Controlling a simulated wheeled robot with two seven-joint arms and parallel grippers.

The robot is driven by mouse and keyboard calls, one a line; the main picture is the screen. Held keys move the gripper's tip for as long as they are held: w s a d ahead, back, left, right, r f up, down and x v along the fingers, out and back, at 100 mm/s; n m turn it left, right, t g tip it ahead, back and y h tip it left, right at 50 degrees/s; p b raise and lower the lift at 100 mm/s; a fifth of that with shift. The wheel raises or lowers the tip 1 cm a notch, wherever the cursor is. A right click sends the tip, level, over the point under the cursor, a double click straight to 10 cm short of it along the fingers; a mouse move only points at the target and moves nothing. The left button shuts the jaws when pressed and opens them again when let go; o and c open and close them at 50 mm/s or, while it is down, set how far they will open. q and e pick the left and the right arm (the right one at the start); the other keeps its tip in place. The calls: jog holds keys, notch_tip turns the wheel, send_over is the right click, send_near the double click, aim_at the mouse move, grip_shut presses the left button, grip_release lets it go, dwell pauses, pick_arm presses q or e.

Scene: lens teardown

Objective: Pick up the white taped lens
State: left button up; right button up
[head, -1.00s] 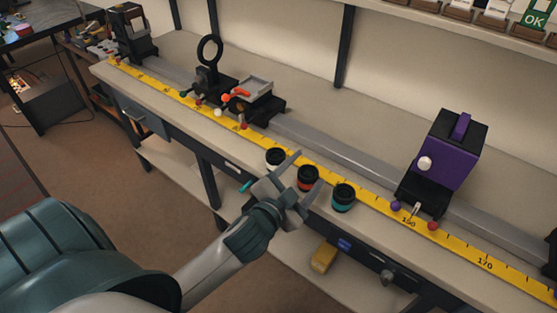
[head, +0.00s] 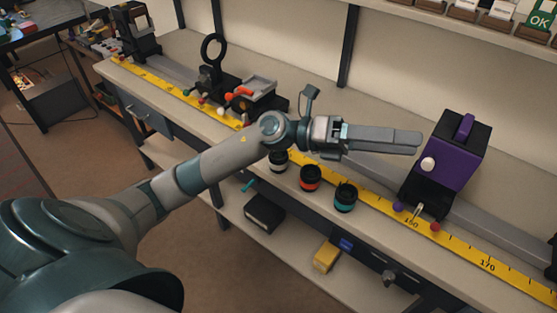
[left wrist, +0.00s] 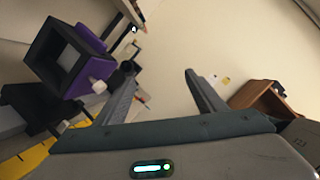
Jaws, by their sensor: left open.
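The white taped lens (head: 279,161), a short black cylinder with a white band, stands on the bench's front edge strip, partly hidden behind my left forearm and wrist. To its right stand a red-banded lens (head: 310,178) and a teal-banded lens (head: 345,197). My left gripper (head: 417,143) is raised above the bench to the right of the white lens, fingers pointing right toward the purple box. In the left wrist view its two fingers (left wrist: 159,72) are apart with nothing between them. No lens shows in that view. My right gripper is not in view.
A purple and black box (head: 455,155) stands on the rail, close beyond the fingertips; it also shows in the left wrist view (left wrist: 75,60). A yellow ruler (head: 470,256) runs along the bench. A ring holder (head: 213,50) stands further left. A shelf with bins (head: 465,10) is above.

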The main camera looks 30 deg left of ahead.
pick_arm(q)
jog(key=w+a+f+m+g+y, duration=0.3)
jog(key=a+f+m+y, duration=0.3)
jog(key=a+f+y, duration=0.4)
jog(key=w+a+r+n+y, duration=0.1)
jog(key=a+y, duration=0.7)
jog(key=a, duration=1.3)
jog(key=shift+a+r+g, duration=0.2)
jog(key=shift+r+g, duration=0.1)
jog(key=shift+r, duration=0.55)
jog(key=shift+f, duration=0.1)
jog(key=p, duration=0.2)
send_near(278, 161)
jog(key=shift+w+a, duration=0.3)
jog(key=shift+w, duration=0.25)
jog(key=shift+w+a, duration=0.3)
jog(key=shift+w, duration=0.25)
jog(key=f, duration=0.4)
jog(key=shift+w+d+p, duration=0.2)
jog(key=shift+d+p, duration=0.05)
jog(key=shift+p, duration=0.05)
jog(key=shift+w+f, duration=0.1)
jog(key=shift+f, duration=0.5)
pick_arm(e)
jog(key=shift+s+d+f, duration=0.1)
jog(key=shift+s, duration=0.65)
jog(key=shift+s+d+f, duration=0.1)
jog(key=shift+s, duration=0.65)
